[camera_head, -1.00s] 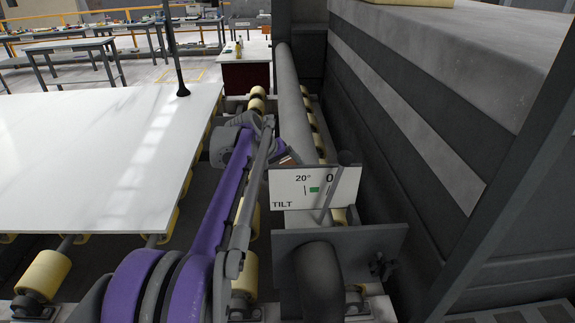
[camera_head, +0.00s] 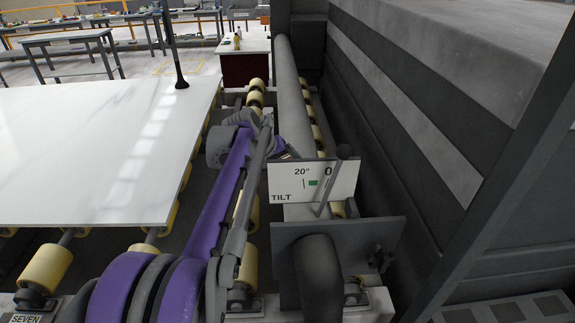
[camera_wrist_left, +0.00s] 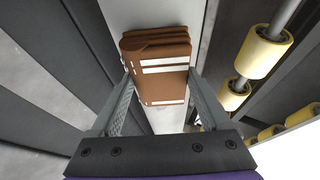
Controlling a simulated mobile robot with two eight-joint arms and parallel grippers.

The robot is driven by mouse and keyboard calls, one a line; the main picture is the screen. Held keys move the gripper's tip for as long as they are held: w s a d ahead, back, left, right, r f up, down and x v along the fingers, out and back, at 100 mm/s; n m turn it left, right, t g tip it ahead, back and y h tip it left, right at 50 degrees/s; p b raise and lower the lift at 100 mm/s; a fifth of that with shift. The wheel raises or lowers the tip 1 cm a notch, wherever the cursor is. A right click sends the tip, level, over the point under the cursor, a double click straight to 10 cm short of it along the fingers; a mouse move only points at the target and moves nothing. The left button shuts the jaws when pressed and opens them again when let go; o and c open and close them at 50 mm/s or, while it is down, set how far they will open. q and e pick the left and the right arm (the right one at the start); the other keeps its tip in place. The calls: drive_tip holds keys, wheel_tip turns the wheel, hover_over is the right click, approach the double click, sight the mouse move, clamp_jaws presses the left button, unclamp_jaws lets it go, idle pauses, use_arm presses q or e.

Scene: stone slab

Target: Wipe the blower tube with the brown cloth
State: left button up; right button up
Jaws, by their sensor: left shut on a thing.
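The blower tube (camera_head: 291,85) is a long grey cylinder running away from me beside the dark machine wall. My left arm reaches along it from the left, and its wrist is beside the tube, behind the tilt sign. In the left wrist view my left gripper (camera_wrist_left: 160,74) is shut on the brown cloth (camera_wrist_left: 160,86), a folded pad with white stripes. The pale tube surface (camera_wrist_left: 150,13) shows behind the cloth; I cannot tell whether they touch. In the head view the cloth is mostly hidden by my wrist. My right gripper is not in view.
A white slab (camera_head: 90,150) lies on yellow rollers (camera_head: 45,266) at the left. A tilt sign (camera_head: 312,181) and a bracket with a dark elbow pipe (camera_head: 320,275) stand close in front of the tube. The machine wall (camera_head: 400,130) closes off the right side.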

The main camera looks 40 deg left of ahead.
sight(288, 156)
use_arm(q)
drive_tip(key=shift+w+a+r, duration=0.25)
drive_tip(key=shift+w, duration=0.05)
drive_tip(key=shift+w+a, duration=0.25)
drive_tip(key=shift+w+a+f+p, duration=0.15)
drive_tip(key=shift+w+a+p, duration=0.15)
drive_tip(key=shift+w+a, duration=0.7)
drive_tip(key=shift+w, duration=0.2)
drive_tip(key=shift+w+a+p, duration=0.4)
drive_tip(key=shift+w, duration=0.2)
drive_tip(key=shift+w+a, duration=0.5)
drive_tip(key=shift+w+a+f+p, duration=0.15)
drive_tip(key=shift+w+a+p, duration=0.4)
drive_tip(key=shift+w, duration=0.25)
drive_tip(key=shift+w+a+r, duration=0.2)
drive_tip(key=shift+w+a, duration=0.1)
drive_tip(key=shift+a, duration=0.05)
drive_tip(key=shift+w+a+p, duration=0.25)
drive_tip(key=shift+w+p, duration=0.05)
drive_tip(key=shift+w+a+f, duration=0.15)
drive_tip(key=shift+w+a, duration=0.35)
drive_tip(key=shift+w, duration=0.25)
drive_tip(key=shift+s, duration=0.1)
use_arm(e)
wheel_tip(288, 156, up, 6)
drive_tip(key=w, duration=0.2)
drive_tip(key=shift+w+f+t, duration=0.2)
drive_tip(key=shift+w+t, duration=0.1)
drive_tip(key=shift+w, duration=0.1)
